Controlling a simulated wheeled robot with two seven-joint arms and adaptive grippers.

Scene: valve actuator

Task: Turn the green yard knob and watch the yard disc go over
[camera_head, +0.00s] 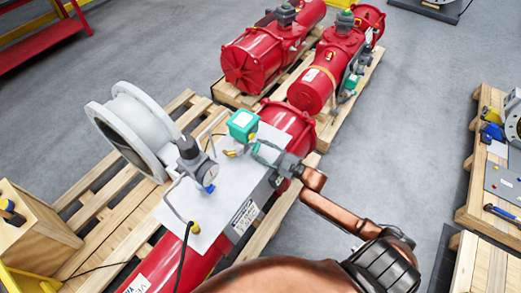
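A green block-shaped fitting (242,123) stands on the white plate (205,215) on top of the near red actuator (292,122). It is the clearest green part here; I cannot make out a separate knob or a marked disc. My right gripper (258,151) is at the plate's right edge, just below and right of the green fitting, pointing left. Its grey fingers are small and partly blend with the parts behind, so I cannot tell whether they are open or touching anything. My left gripper is not in view.
A grey regulator with a gauge (192,162) and a small brass fitting (233,152) sit left of my gripper. A large grey flanged spool (135,125) lies on the pallet (92,208). More red actuators (254,60) stand behind.

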